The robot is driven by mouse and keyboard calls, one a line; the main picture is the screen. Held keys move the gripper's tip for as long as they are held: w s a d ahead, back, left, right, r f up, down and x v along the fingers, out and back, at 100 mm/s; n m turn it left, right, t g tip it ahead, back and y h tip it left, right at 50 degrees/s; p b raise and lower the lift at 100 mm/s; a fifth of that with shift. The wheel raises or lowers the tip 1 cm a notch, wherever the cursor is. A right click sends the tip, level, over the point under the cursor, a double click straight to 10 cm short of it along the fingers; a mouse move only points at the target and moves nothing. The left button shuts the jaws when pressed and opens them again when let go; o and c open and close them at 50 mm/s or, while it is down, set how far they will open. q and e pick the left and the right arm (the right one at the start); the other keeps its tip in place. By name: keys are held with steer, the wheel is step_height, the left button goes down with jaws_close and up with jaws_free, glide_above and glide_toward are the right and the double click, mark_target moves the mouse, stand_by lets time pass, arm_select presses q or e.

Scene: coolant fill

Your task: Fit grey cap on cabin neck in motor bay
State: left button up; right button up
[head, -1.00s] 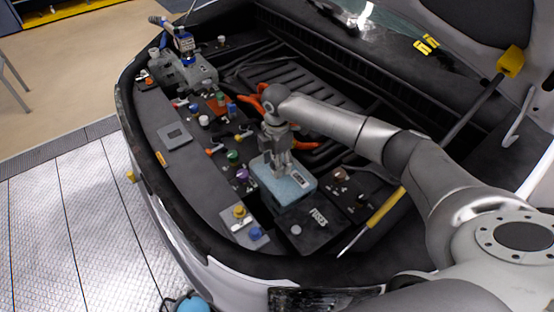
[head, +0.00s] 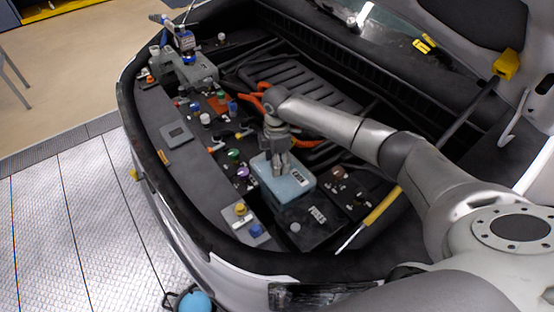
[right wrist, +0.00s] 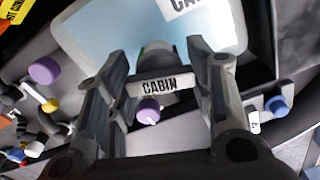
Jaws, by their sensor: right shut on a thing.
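The cabin tank (head: 297,183) is a pale blue box in the motor bay, and its top also shows in the right wrist view (right wrist: 105,35). My right gripper (head: 279,170) points down over the tank. In the right wrist view its two fingers (right wrist: 158,70) stand on both sides of a grey round piece (right wrist: 161,58), which I take to be the grey cap, shut on it. A green edge shows beside this piece. A plate marked CABIN (right wrist: 160,86) lies across the view between the fingers. The neck itself is hidden, so I cannot tell whether the cap is seated. My left gripper is out of view.
Several coloured caps stand to the left, among them a purple cap (head: 242,173) and a green one (head: 233,155). A black fuse box (head: 301,226) adjoins the tank. A yellow-handled tool (head: 383,208) lies to the right. Orange cables (head: 252,101) run behind.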

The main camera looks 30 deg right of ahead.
steer(key=shift+m+p, duration=1.1)
steer(key=shift+p, duration=0.1)
steer(key=shift+m+p, duration=0.3)
steer(key=shift+p, duration=0.05)
steer(key=shift+m, duration=0.3)
steer(key=shift+m+p, duration=1.1)
steer(key=shift+p, duration=0.1)
steer(key=shift+f+m, duration=0.1)
steer(key=shift+m, duration=0.3)
steer(key=shift+p, duration=0.35)
